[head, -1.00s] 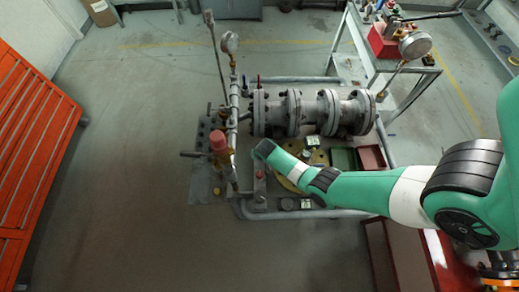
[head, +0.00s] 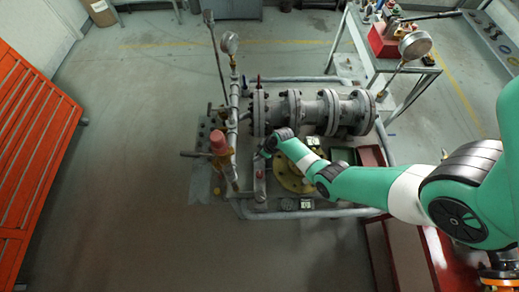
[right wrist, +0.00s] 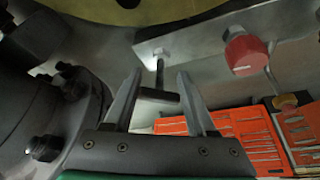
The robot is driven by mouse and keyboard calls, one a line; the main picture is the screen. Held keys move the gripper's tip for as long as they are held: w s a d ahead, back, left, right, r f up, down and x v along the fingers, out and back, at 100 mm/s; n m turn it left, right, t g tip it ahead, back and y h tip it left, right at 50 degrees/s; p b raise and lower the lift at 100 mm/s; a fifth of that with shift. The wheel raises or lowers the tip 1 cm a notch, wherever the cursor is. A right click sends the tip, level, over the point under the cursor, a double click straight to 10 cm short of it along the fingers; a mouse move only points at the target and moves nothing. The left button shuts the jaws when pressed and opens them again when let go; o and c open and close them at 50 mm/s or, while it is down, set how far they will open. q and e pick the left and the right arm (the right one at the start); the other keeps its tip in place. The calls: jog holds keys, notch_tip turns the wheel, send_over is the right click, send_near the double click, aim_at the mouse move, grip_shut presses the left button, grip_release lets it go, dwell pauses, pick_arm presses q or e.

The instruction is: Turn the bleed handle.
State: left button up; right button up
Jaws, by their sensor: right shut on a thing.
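My right gripper (head: 264,153) is low beside the steel plate in front of the large flanged valve body (head: 312,108). In the right wrist view its two fingers (right wrist: 160,78) stand on either side of the bleed handle (right wrist: 158,95), a small dark crossbar on a thin stem. The stem comes from a bolt on the steel plate (right wrist: 200,42). The gripper is shut on the handle. In the head view the handle is too small to make out at the fingers. My left gripper is in neither view.
A red cap (right wrist: 247,52) sits on the plate near the fingers. A bolted flange (right wrist: 60,110) is close on the left. A yellow disc (head: 290,176) lies beside the gripper. A pipe with a red-topped valve (head: 218,141) stands to its left. Open floor (head: 130,180) lies farther left.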

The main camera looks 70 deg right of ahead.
jog(key=n+y, duration=0.1)
jog(key=n, duration=0.2)
jog(key=shift+n, duration=0.3)
jog(key=shift+f+n+g+y, duration=0.1)
jog(key=shift+n+g+y, duration=0.2)
jog(key=shift+n+y, duration=0.75)
jog(key=shift+n+h, duration=0.35)
jog(key=shift+n, duration=0.2)
jog(key=o, duration=1.4)
jog(key=shift+c, duration=0.2)
jog(key=shift+r+p, duration=0.2)
jog(key=shift+p, duration=0.1)
jog(key=p+v, duration=1.1)
jog(key=p, duration=0.1)
jog(key=shift+d+r, duration=0.15)
